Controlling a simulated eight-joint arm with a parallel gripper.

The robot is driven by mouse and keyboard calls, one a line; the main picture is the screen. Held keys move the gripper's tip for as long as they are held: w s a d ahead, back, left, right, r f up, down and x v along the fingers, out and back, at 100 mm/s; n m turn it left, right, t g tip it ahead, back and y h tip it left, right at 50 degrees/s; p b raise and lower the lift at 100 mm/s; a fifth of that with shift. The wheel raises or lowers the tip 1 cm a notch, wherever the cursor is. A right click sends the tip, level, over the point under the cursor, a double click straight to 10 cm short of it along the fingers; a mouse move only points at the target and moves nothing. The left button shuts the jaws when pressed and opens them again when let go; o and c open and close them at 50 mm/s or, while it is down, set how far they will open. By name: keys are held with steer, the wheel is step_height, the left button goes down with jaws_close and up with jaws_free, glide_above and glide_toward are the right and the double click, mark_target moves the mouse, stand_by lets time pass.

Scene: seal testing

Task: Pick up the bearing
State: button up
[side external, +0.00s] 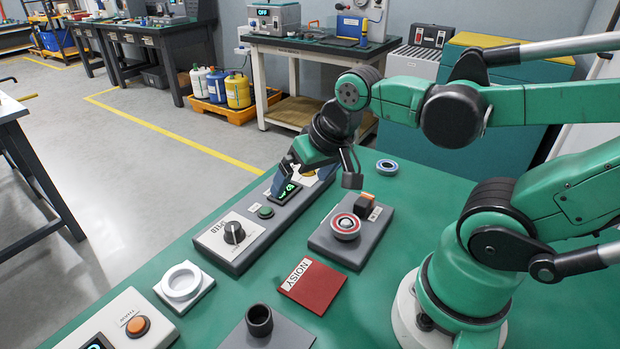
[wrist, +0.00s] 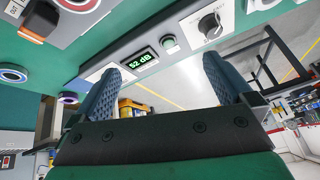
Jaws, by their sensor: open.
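A bearing with a red ring (side external: 345,225) sits on a grey test fixture (side external: 325,240) in the side view; it is partly cut off at the top of the wrist view (wrist: 77,4). A blue-ringed bearing (side external: 387,167) lies on the green table behind that fixture, and also shows at the left edge of the wrist view (wrist: 12,74). A purple-ringed round part (wrist: 68,97) shows in the wrist view. My gripper (side external: 316,184) is open and empty above the grey speed panel, left of both bearings. Its two textured fingers (wrist: 162,68) stand wide apart in the wrist view.
The grey panel (side external: 240,232) carries a speed knob, a green button and a display reading 52 dB. A red "NOISY" pad (side external: 312,286), a white ring holder (side external: 182,282) and a dark cup on a grey base (side external: 259,320) stand nearer. Green table around the blue bearing is clear.

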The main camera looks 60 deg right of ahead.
mark_target(346, 221)
steer(key=s+d+f+m+g, duration=0.1)
steer(key=m, duration=0.2)
steer(key=s+d+f+m+g, duration=0.1)
steer(key=s+m+g, duration=0.1)
steer(key=m, duration=0.2)
steer(key=s+d+m+g, duration=0.1)
steer(key=d+m+g, duration=0.1)
steer(key=m, duration=0.2)
steer(key=shift+s+f, duration=0.4)
steer(key=shift+s+d+f+m, duration=0.15)
steer(key=shift+s+f+m, duration=0.15)
steer(key=shift+m, duration=0.5)
steer(key=shift+f, duration=2.6)
jaws_close()
steer(key=shift+r, duration=0.1)
step_height(346, 221, up, 23)
